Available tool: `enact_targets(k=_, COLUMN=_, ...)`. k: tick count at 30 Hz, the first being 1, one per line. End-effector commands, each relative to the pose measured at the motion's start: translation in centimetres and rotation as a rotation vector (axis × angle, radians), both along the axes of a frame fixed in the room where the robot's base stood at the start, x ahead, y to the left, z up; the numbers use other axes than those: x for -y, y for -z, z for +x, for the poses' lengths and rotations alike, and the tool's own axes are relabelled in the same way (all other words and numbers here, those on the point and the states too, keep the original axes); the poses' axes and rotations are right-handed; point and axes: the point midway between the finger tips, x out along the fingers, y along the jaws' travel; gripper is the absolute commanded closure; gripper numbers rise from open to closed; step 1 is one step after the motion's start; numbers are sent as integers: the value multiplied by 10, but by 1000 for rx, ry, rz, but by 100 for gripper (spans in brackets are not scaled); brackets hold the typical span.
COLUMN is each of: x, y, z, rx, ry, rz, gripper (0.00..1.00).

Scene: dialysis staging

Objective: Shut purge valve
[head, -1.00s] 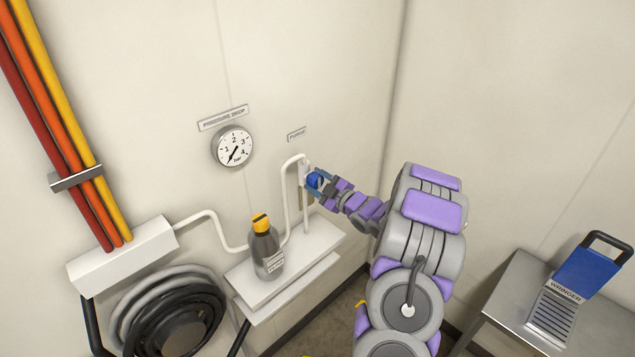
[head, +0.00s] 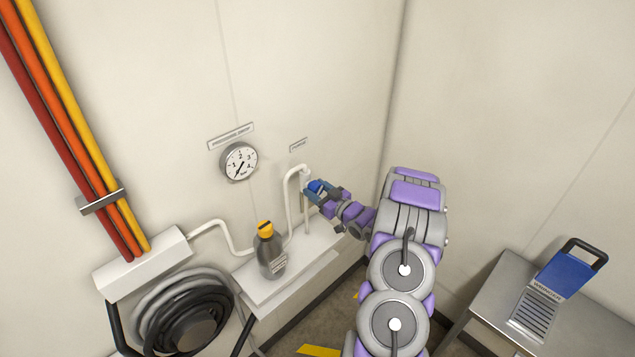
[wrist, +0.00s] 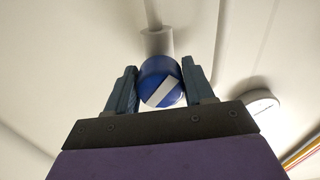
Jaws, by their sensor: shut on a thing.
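The purge valve's blue knob (head: 315,186) sits on the white pipe below the small label plate on the wall. In the wrist view the round blue knob (wrist: 161,82) faces me, with a white bar slanting across its face. My gripper (head: 322,193) is at the knob, and in the wrist view its two dark fingers (wrist: 162,92) are shut on the knob from both sides. The white pipe body (wrist: 158,42) shows behind the knob. The knob's far side is hidden.
A pressure gauge (head: 239,162) is on the wall to the left. A grey bottle with an orange cap (head: 270,255) stands on a white shelf (head: 310,262) below. A coiled hose (head: 190,315) hangs lower left. A metal table (head: 590,330) with a blue wringer is at right.

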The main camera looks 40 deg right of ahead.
Motion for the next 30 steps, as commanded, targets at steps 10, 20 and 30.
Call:
enact_targets(k=10, x=1, y=-2, z=0, rx=-29, ry=4, rz=327, gripper=78)
enact_targets(k=20, x=2, y=-1, z=-1, rx=-50, ry=6, rz=613, gripper=78)
enact_targets(k=30, x=2, y=0, z=-1, rx=-63, ry=7, rz=797, gripper=78)
